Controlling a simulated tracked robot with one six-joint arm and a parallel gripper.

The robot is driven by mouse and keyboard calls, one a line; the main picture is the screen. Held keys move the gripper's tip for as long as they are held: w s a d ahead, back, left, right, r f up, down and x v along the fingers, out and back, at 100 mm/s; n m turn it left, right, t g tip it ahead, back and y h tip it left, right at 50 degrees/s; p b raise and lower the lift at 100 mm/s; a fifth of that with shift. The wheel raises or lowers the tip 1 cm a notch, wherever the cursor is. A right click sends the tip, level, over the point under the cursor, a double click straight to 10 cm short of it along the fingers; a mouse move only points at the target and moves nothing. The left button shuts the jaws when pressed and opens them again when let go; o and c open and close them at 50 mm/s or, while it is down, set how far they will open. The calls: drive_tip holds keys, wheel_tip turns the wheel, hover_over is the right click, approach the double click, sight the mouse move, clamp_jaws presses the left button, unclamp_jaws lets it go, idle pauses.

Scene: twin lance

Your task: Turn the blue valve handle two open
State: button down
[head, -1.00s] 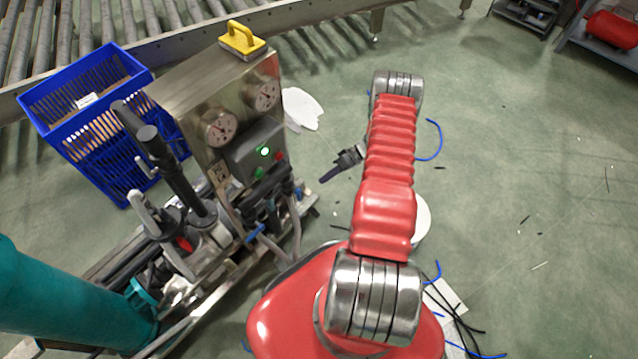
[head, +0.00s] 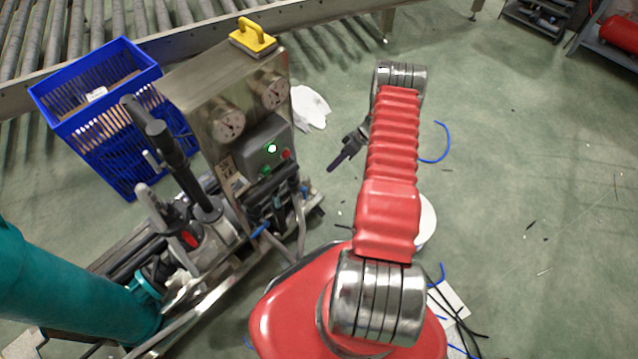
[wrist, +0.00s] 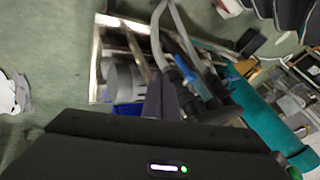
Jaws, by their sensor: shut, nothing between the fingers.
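A small blue valve handle (head: 259,231) sits low on the front of the steel pump stand, by the grey hoses. A blue lever also shows in the wrist view (wrist: 186,70), just beyond the fingertips. Whether it is the second handle I cannot tell. My gripper (head: 334,166) hangs left of my red arm, to the right of the stand and apart from it in the head view. In the wrist view its dark fingers (wrist: 162,94) are together and hold nothing. They point towards the pipes and hide part of the fittings.
A teal cylinder (head: 60,285) lies at left. Green floor is open to the right.

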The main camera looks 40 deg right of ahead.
sight(303, 192)
drive_tip(key=shift+w+r+n, duration=0.1)
drive_tip(key=shift+w+n, duration=0.25)
drive_tip(key=shift+n, duration=0.15)
drive_tip(key=shift+a, duration=0.1)
drive_tip(key=a+f, duration=0.8)
drive_tip(key=a, duration=0.1)
drive_tip(key=shift+a+f, duration=0.15)
idle(0.5)
drive_tip(key=shift+s+a+f, duration=0.2)
drive_tip(key=shift+a, duration=0.35)
